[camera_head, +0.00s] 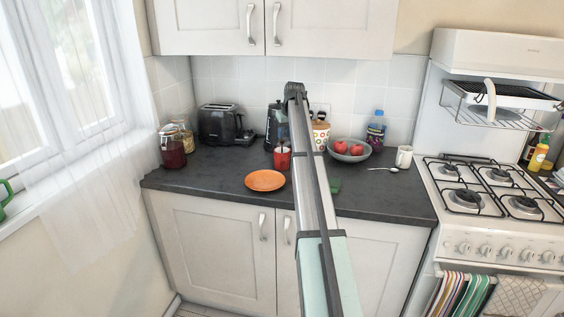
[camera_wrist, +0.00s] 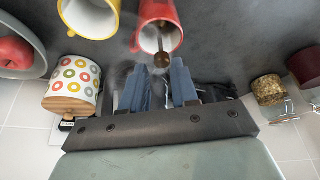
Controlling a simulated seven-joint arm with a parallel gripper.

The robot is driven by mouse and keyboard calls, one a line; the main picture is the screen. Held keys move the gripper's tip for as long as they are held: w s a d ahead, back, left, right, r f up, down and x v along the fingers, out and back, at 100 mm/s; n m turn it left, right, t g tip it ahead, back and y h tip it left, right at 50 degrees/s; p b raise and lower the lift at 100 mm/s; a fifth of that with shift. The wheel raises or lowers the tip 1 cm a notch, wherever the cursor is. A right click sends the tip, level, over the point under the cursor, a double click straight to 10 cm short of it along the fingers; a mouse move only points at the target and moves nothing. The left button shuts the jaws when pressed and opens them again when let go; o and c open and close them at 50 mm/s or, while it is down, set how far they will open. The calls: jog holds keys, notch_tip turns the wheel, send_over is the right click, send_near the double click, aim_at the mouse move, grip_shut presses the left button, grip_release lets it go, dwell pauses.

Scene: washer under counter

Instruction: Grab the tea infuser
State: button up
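A red mug (camera_head: 282,158) stands on the dark counter, just left of my arm in the head view. It also shows at the top of the wrist view (camera_wrist: 157,14). A brownish, round-ended piece (camera_wrist: 167,60) sticks out of the mug's mouth, seemingly the tea infuser; a thin dark part shows above the rim in the head view. My gripper (camera_wrist: 160,66) has two blue-grey fingers apart, with nothing visibly held. Its tips appear close to the infuser's round end; contact cannot be told. My arm hides the gripper's fingers in the head view.
A yellow mug (camera_wrist: 88,14) and a dotted canister (camera_wrist: 74,84) stand near the red mug. A dark kettle (camera_head: 276,125) and toaster (camera_head: 220,124) are behind. An orange plate (camera_head: 265,180) lies in front. A fruit bowl (camera_head: 349,150) is to the right.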

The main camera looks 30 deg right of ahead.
aim_at(282, 144)
jog(key=shift+w+x, duration=0.2)
jog(key=shift+x, duration=3.35)
jog(key=shift+a+r, duration=0.1)
jog(key=shift+a, duration=0.05)
jog(key=shift+c, duration=0.3)
grip_shut()
